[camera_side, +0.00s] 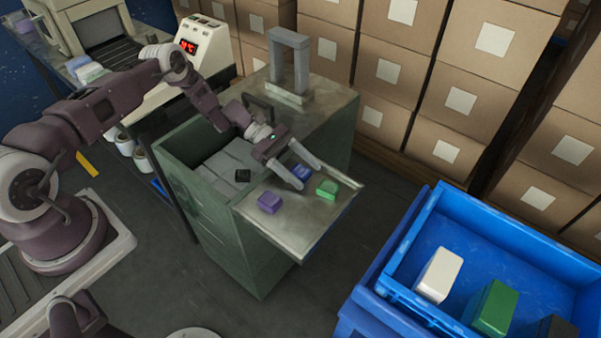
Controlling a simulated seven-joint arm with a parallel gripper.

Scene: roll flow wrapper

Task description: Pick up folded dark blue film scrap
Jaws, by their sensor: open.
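A small dark blue folded piece (302,172), which looks like the film scrap, lies on the metal shelf (305,228) on the front of the green cabinet. My gripper (308,176) is open, with its two fingers pointing down to the right. In this view one finger shows on each side of the blue piece. I cannot tell how far above the shelf the fingertips are, or whether they touch the piece.
A purple piece (269,202) and a green piece (327,189) lie nearby on the shelf. A grey upright frame (289,62) stands behind. A blue crate (395,292) holds several blocks at lower right.

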